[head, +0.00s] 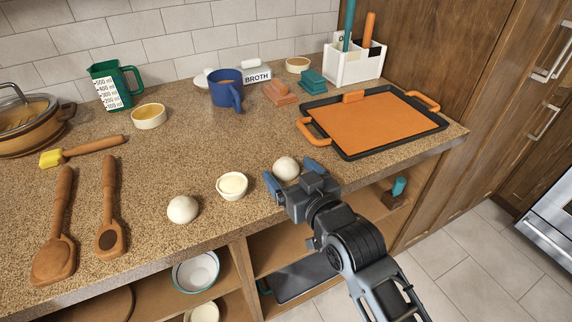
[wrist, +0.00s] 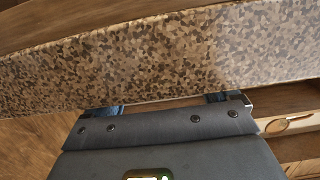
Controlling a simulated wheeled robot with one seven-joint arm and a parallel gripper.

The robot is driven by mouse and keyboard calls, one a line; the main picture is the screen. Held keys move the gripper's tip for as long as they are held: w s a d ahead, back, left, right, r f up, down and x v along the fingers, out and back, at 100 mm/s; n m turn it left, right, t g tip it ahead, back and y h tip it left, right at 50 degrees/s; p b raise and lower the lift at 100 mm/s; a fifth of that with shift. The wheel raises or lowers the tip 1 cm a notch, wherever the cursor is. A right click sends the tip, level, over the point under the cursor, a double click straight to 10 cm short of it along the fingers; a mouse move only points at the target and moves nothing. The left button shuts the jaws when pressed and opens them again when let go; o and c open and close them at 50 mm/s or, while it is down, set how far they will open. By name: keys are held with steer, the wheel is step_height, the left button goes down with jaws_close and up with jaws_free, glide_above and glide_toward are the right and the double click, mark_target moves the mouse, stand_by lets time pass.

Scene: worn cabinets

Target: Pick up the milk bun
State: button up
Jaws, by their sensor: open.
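Two pale round buns lie on the speckled countertop near its front edge. One bun (head: 183,209) is left of a small cream-filled bowl (head: 232,185). The other bun (head: 286,168) is right of that bowl, and its lower side is partly hidden by my gripper. Either could be the milk bun; I cannot tell them apart by looks. My gripper (head: 293,176) is open at the counter's front edge, its blue fingertips on either side of the right bun in the head view. I cannot tell its exact height. The wrist view shows the fingers (wrist: 165,105) against the counter edge, with no bun visible.
A black tray with an orange mat (head: 365,122) lies right of the gripper. Wooden spoons (head: 56,252), a brush (head: 84,150) and a lidded pot (head: 30,123) are left. A blue mug (head: 226,88) stands behind. Open shelves (head: 290,245) lie below the counter.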

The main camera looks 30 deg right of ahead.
steer(key=shift+w, duration=0.15)
steer(key=c, duration=1.1)
steer(key=shift+r, duration=0.1)
